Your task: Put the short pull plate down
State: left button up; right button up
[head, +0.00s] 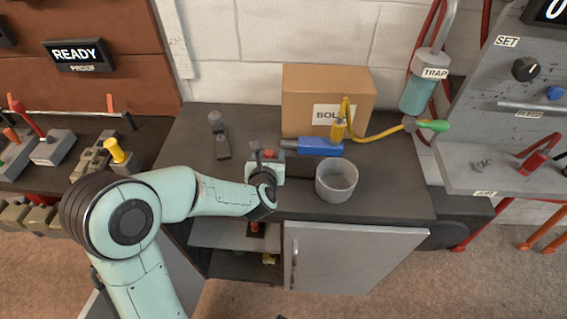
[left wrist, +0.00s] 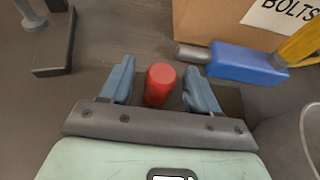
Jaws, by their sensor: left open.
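A red round knob (head: 268,153) stands on the bench; I take it as the grip of the short pull plate. A dark flat plate (head: 300,171) shows just right of my left gripper (head: 266,160). In the left wrist view the red knob (left wrist: 160,84) is between the two blue-grey fingers of my left gripper (left wrist: 160,76), with gaps on both sides. The gripper is open and low over the bench. Part of the dark plate (left wrist: 231,101) shows beside the right finger; the rest is hidden. My right gripper is not in view.
A grey cup (head: 337,181) stands close at right. A blue block (head: 320,146) with a yellow handle lies before the bolts box (head: 327,98). A dark plate with a grey post (head: 222,149) stands left. The bench top between them and its right end are clear.

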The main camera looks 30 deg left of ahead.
pick_arm(q)
jog(key=shift+x, duration=1.05)
grip_shut()
jog(key=shift+r, duration=0.1)
jog(key=shift+r, duration=0.15)
jog(key=shift+r, duration=0.5)
notch_tip(320, 180, up, 19)
jog(key=p, duration=0.5)
jog(key=shift+p, duration=0.4)
